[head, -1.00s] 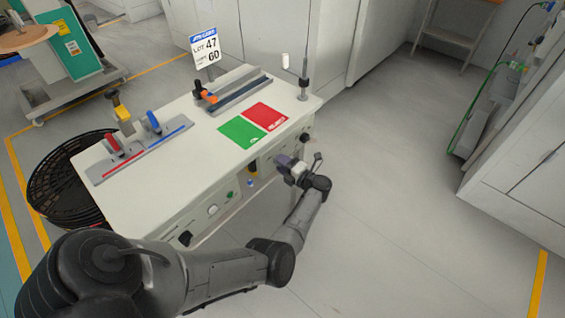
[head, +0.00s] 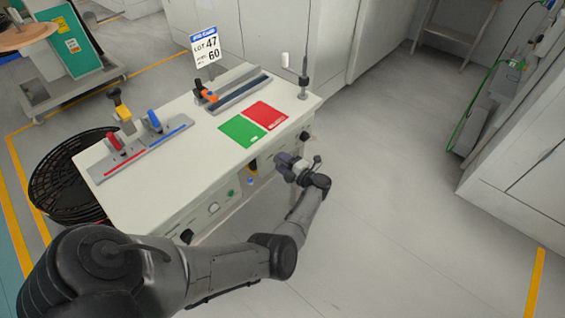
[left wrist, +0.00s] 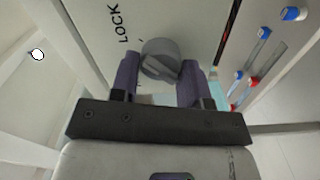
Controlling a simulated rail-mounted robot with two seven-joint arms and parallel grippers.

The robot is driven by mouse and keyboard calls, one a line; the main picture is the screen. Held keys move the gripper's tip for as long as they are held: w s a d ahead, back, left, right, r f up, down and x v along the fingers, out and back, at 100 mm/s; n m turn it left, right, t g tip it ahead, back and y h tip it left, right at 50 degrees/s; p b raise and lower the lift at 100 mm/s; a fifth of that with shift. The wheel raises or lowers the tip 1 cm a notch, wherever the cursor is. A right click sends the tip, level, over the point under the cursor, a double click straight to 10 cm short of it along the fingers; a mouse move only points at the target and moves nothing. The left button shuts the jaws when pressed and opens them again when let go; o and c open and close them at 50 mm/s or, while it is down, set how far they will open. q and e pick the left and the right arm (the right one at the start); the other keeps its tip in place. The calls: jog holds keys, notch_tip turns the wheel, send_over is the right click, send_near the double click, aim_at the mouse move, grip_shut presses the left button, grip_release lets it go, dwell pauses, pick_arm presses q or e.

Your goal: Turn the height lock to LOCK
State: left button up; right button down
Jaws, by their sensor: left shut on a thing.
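The height lock is a round grey knob (left wrist: 160,58) with a raised grip bar, on the pale front panel in the left wrist view. The black word LOCK (left wrist: 119,24) is printed on the panel to its upper left. My left gripper (left wrist: 158,80) has its two purple fingers on either side of the knob and is shut on it. In the head view my left gripper (head: 283,160) is at the right end of the bench's front face, and the knob is hidden there. The right gripper is not in view.
The white bench (head: 165,185) carries a green card (head: 242,131), a red card (head: 266,115) and grey rail fixtures. Other controls, including a white dial (head: 213,208), sit along its front. The floor (head: 400,180) to the right is clear.

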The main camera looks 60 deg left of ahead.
pick_arm(q)
jog(key=o, duration=0.9)
jog(key=v, duration=1.3)
jog(key=shift+w+d, duration=0.15)
jog(key=shift+d, duration=0.25)
jog(key=shift+w, duration=0.1)
